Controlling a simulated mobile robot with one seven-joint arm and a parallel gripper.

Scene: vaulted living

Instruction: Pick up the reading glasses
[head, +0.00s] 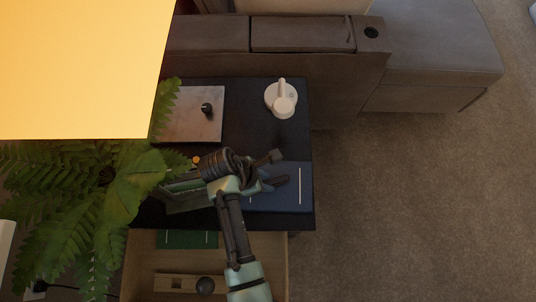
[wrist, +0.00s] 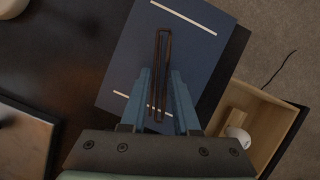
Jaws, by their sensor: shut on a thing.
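The reading glasses (wrist: 163,45) show in the wrist view as a thin dark-brown folded frame. They lie lengthwise between the fingers of my gripper (wrist: 162,85), over a dark blue book (wrist: 200,52) with pale lines. My gripper is shut on them; their far end sticks out beyond the fingertips. I cannot tell whether they still touch the book. In the head view my gripper (head: 277,169) is low over the blue book (head: 300,195) at the right end of the dark tabletop, and the glasses are not clearly distinguishable there.
A white rounded object (head: 281,100) and a marble slab (head: 192,120) with a small black item stand at the back of the dark tabletop (head: 240,125). A fern (head: 75,190) and glowing lampshade (head: 80,65) crowd the left. An open wooden drawer (head: 275,265) is in front. Carpet (head: 420,200) lies clear right.

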